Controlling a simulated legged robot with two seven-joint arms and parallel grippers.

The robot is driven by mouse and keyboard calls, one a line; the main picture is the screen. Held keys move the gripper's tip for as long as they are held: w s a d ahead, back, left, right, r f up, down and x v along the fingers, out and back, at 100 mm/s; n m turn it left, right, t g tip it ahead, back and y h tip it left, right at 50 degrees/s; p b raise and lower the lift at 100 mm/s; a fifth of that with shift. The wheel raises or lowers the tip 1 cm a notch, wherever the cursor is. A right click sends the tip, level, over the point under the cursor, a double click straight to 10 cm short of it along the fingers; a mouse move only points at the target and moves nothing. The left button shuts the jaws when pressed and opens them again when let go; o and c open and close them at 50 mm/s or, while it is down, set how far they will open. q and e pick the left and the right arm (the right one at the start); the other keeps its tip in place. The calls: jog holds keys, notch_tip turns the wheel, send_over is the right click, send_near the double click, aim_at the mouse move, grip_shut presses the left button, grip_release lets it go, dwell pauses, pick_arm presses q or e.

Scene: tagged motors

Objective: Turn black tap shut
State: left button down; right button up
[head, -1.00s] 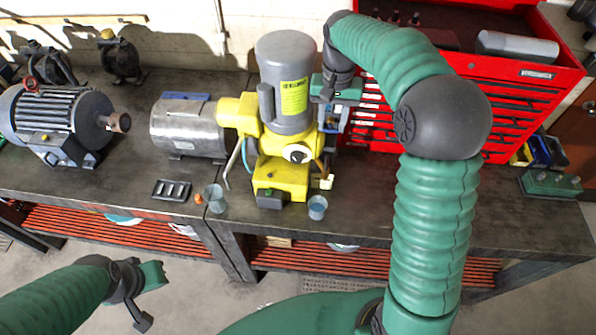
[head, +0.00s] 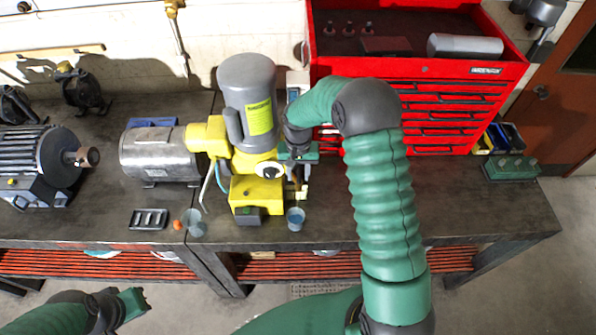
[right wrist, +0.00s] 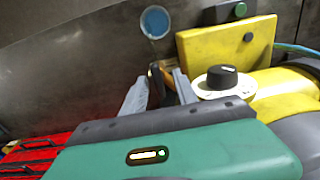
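The black tap appears to be the black knob (head: 268,169) on a white round plate on the front of the yellow pump (head: 257,192). It also shows in the right wrist view (right wrist: 222,78), right of the fingers and apart from them. My right gripper (head: 298,172) is just right of the pump, pointing down past its side. In the right wrist view its grey fingers (right wrist: 160,92) stand apart, with a tan and black part (right wrist: 157,75) behind the gap. I cannot tell whether they touch it. My left gripper (head: 125,303) is low at left, away from the bench.
A blue cup (head: 295,219) stands just in front of the pump; a clear cup (head: 194,224) is to its left. A silver motor (head: 160,154) adjoins the pump. A red tool chest (head: 440,110) stands behind my right arm.

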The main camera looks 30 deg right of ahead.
jog(key=shift+s, duration=0.1)
jog(key=shift+c, duration=0.6)
jog(key=shift+d, duration=0.1)
grip_shut()
jog(key=shift+m, duration=0.3)
jog(key=m+b, duration=0.1)
jog(key=m, duration=0.5)
jog(key=shift+m, duration=0.4)
jog(key=m, duration=0.4)
jog(key=shift+r+m+p, duration=0.1)
jog(key=shift+m+p, duration=0.2)
jog(key=shift+p, duration=0.05)
jog(key=m+p, duration=0.1)
jog(key=m, duration=0.5)
jog(key=shift+p, duration=0.35)
